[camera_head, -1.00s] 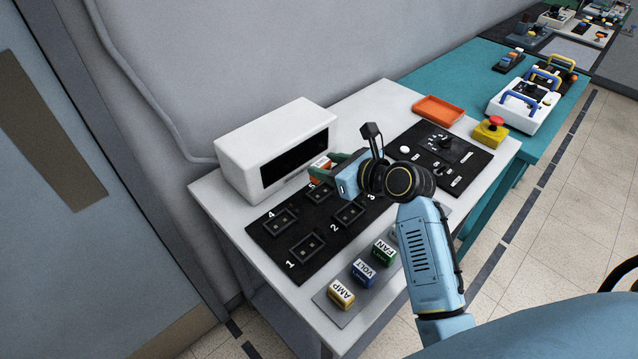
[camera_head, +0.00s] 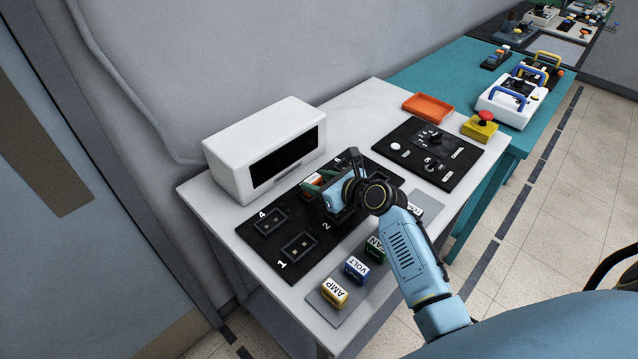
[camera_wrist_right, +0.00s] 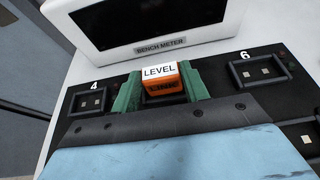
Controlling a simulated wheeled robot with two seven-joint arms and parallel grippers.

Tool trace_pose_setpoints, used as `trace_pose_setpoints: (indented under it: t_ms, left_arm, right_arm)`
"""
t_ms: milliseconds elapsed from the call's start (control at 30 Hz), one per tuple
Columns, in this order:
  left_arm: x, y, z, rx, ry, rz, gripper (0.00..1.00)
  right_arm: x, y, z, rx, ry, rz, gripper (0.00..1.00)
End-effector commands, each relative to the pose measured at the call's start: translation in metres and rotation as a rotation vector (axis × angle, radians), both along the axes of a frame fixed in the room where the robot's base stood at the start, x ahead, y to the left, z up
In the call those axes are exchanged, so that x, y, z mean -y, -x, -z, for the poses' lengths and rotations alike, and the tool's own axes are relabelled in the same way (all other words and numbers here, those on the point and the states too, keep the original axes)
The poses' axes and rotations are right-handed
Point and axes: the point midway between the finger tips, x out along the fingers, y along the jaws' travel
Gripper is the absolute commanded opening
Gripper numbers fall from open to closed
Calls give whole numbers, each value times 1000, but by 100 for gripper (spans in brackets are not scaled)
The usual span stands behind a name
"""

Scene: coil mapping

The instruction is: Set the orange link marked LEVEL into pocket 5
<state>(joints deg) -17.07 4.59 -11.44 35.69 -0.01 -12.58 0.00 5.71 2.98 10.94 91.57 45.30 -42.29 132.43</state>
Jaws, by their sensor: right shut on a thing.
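The orange link marked LEVEL (camera_wrist_right: 162,80) has a white top label and sits between the green fingertips of my right gripper (camera_wrist_right: 160,90), which is shut on it. In the head view the link (camera_head: 313,180) shows as a small white and orange patch, partly hidden by my right gripper (camera_head: 316,187). The link is at pocket 5 (camera_wrist_right: 165,98), whose dark frame shows partly below it in the wrist view; I cannot tell whether it is seated or just above. Pocket 5's number is hidden. My left gripper is not in view.
Pocket 4 (camera_wrist_right: 90,101) and pocket 6 (camera_wrist_right: 260,70) flank the link, with the white bench meter (camera_head: 230,170) close behind. Labelled AMP (camera_head: 334,292), VOLT (camera_head: 357,270) and FAN (camera_head: 375,250) links stand in front. An orange tray (camera_head: 428,107) lies farther back.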

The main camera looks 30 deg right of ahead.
Motion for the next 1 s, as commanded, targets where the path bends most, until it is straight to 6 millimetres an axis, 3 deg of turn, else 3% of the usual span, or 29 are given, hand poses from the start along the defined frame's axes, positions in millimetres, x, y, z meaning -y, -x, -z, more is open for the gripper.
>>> trace_pose_setpoints:
  t_ms: [367, 400, 567, 933, 1000]
  left_arm:
    - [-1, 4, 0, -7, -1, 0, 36]
    - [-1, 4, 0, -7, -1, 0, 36]
    - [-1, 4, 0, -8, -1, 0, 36]
    - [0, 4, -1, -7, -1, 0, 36]
    - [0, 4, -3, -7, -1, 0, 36]
  right_arm:
    - [0, 0, 3, 1, -3, 0, 22]
    - [0, 0, 4, 1, -2, -1, 46]
    - [0, 0, 4, 1, -1, -1, 66]
    - [0, 0, -3, 4, 1, 0, 66]
    - [3, 8, -5, 0, 0, 1, 66]
